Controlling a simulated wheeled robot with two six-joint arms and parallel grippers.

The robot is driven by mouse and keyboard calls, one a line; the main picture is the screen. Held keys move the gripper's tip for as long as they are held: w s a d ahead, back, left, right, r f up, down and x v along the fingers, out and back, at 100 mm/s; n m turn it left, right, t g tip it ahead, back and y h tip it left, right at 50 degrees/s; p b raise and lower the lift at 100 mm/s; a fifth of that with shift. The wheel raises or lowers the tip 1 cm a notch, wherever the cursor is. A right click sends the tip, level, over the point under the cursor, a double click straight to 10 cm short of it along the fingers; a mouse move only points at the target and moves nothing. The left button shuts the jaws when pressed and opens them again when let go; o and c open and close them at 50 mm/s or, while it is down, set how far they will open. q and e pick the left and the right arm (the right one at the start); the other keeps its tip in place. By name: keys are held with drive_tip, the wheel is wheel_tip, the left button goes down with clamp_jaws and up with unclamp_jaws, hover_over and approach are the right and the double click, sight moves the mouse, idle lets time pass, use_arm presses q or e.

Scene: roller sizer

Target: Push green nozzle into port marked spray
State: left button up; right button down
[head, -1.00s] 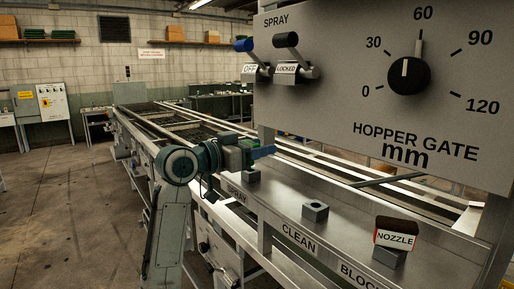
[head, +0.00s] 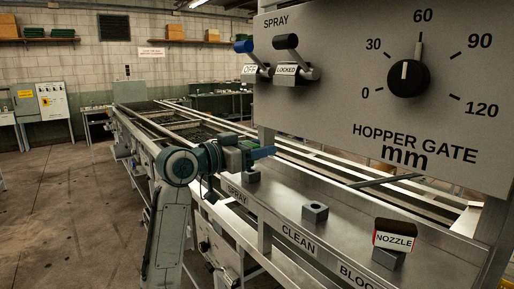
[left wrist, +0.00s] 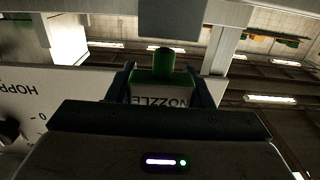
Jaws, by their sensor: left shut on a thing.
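My left gripper (head: 262,154) is over the port block marked SPRAY (head: 251,175) on the metal ledge, with its fingers pointing right. In the left wrist view the gripper (left wrist: 165,92) is shut on the green nozzle (left wrist: 165,70), which bears a white NOZZLE label. The nozzle's narrow dark end points at a grey block (left wrist: 172,18), with a small gap showing between them. I cannot tell how well it lines up with the hole. The fingers mostly hide the nozzle in the head view. My right gripper is not in view.
Above hangs the control panel (head: 345,110) with two levers and a HOPPER GATE dial (head: 408,75). Conveyor rails run behind.

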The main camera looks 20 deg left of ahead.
sight(254, 170)
use_arm(q)
drive_tip(key=shift+f+b, duration=0.4)
drive_tip(key=shift+f, duration=0.35)
drive_tip(key=shift+f+b, duration=0.45)
drive_tip(key=shift+f, duration=0.4)
drive_tip(key=o, duration=1)
drive_tip(key=shift+s+a, duration=0.1)
drive_tip(key=shift+s+a, duration=0.2)
drive_tip(key=shift+b+v, duration=2.2)
drive_tip(key=shift+v, duration=2.85)
